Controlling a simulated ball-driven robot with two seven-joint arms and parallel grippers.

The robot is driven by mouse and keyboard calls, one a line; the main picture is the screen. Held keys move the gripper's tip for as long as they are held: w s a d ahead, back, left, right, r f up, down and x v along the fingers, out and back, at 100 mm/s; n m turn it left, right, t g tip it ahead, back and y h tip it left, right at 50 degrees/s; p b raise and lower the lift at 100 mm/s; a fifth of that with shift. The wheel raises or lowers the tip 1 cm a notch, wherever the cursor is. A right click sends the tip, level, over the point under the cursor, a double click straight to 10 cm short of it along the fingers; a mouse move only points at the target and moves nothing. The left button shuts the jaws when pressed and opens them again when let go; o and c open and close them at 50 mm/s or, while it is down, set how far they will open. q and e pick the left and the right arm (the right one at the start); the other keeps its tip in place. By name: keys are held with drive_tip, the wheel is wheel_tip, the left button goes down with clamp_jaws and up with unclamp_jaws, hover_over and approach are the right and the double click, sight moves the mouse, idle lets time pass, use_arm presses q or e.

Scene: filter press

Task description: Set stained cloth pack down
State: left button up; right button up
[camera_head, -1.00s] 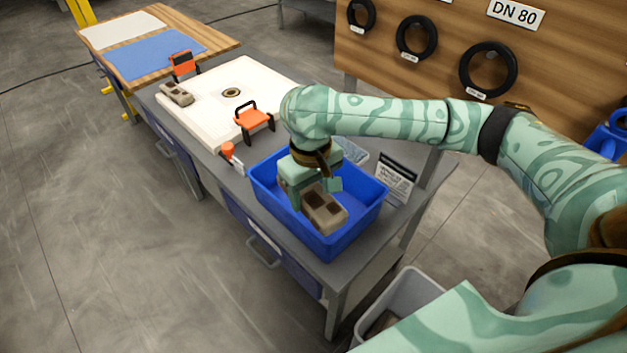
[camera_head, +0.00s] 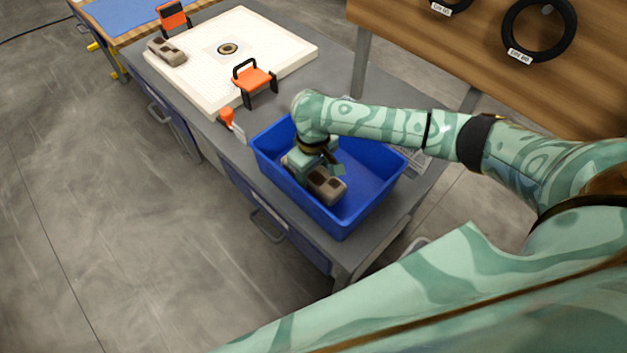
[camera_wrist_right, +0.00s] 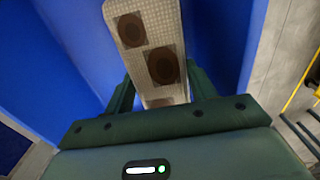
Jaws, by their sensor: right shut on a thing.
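The stained cloth pack (camera_head: 328,186) is a grey-beige block with dark brown spots. My right gripper (camera_head: 312,172) is shut on it, inside the blue bin (camera_head: 375,203). In the right wrist view, the pack (camera_wrist_right: 148,45) runs away from between the two dark green fingers (camera_wrist_right: 160,98), with the bin's blue walls and floor around it. I cannot tell whether the pack touches the bin floor. My left gripper is not in view.
A white plate (camera_head: 285,45) with a round central hole lies behind the bin, carrying a second spotted pack (camera_head: 166,52). Orange-and-black clamps (camera_head: 255,80) stand at its edges. An orange-topped item (camera_head: 227,117) stands left of the bin. The bin's right part is empty.

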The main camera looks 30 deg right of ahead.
sight(314, 180)
wheel_tip(314, 180, down, 4)
drive_tip(key=shift+f+b, duration=0.1)
drive_tip(key=shift+b, duration=0.75)
drive_tip(key=shift+r, duration=0.25)
drive_tip(key=shift+f, duration=0.15)
drive_tip(key=o, duration=1)
drive_tip(key=shift+o, duration=0.2)
wheel_tip(314, 180, up, 12)
drive_tip(key=p, duration=0.6)
